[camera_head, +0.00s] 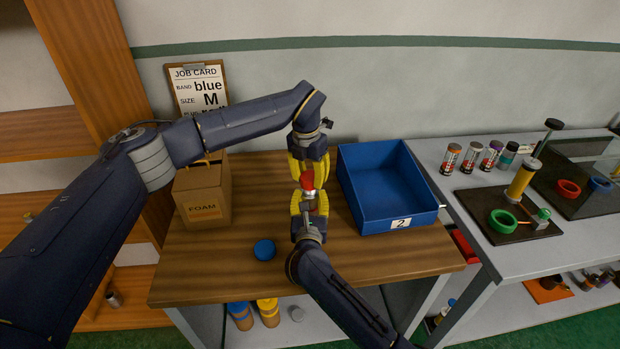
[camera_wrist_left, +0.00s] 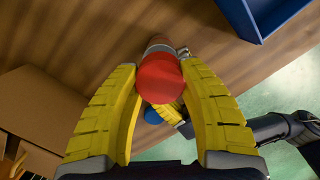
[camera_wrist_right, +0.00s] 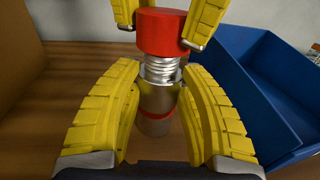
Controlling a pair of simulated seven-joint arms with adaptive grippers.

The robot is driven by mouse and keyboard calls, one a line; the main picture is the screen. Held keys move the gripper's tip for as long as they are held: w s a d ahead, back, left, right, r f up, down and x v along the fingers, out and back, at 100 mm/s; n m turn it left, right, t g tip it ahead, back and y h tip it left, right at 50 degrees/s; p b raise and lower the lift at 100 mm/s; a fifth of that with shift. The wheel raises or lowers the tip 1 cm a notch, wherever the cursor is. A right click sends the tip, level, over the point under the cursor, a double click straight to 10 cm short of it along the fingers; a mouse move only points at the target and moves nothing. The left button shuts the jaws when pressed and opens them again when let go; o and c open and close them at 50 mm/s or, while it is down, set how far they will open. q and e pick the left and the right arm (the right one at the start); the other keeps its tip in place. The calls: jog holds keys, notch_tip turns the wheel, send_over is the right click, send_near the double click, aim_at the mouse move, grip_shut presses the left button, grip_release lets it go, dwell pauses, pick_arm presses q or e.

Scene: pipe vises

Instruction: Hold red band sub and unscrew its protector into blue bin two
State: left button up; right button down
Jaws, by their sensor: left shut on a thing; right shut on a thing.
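The red protector (camera_head: 307,181) sits at the top of the metal sub (camera_wrist_right: 157,100). In the right wrist view the protector (camera_wrist_right: 162,32) is above bare silver threads, and a red band circles the sub's body below. My left gripper (camera_head: 307,172) is shut on the protector, which also shows in the left wrist view (camera_wrist_left: 159,78). My right gripper (camera_head: 309,199) is shut on the sub's body and holds it roughly upright above the table. Blue bin two (camera_head: 412,222) stands just right of the grippers, labelled 2, and looks empty.
A cardboard FOAM box (camera_head: 203,196) stands left on the wooden table (camera_head: 200,262). A blue cap (camera_head: 264,249) lies near the table's front. A job card (camera_head: 198,88) leans behind. The grey bench (camera_head: 455,180) at right holds several tubes and a vise.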

aim_at(310, 175)
pick_arm(q)
jog(key=shift+r, duration=1.75)
pick_arm(e)
jog(key=c, duration=0.7)
grip_release()
jog(key=shift+s, duration=0.1)
